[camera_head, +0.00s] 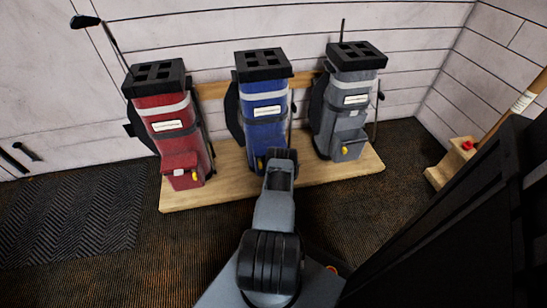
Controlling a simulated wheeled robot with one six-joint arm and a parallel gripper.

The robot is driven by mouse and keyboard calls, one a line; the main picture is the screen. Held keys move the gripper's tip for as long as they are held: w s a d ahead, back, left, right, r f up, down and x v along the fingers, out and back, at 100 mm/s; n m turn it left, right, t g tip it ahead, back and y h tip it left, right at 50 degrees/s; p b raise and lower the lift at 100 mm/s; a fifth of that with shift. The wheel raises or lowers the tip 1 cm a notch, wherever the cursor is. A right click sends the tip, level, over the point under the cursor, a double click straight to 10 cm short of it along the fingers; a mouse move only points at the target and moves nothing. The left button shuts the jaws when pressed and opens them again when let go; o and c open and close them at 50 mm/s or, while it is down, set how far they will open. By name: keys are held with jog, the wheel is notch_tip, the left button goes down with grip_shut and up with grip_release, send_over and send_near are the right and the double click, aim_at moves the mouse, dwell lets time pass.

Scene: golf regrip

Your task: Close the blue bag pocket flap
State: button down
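The blue golf bag (263,112) stands upright in the middle of a row of three, with a black top, a light band and a white label. My arm reaches up from the bottom of the picture to the bag's lower front. My gripper (279,156) is in front of the bag's lower part and covers most of the place where the pocket sits. A small yellow spot (260,165) shows just left of my gripper. The flap is hidden, so I cannot tell its position or whether I touch it. The fingers cannot be made out.
A red bag (172,132) stands left and a grey bag (345,104) right, on a wooden platform (235,189). A club (100,27) leans from the red bag. A dark structure (460,220) fills the lower right. Dark carpet lies open at left.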

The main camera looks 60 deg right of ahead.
jog(key=shift+w+d+r, duration=0.1)
jog(key=shift+w+d, duration=0.05)
jog(key=shift+d, duration=0.05)
jog(key=c, duration=0.6)
grip_release()
jog(key=shift+c, duration=0.2)
jog(key=shift+o, duration=0.2)
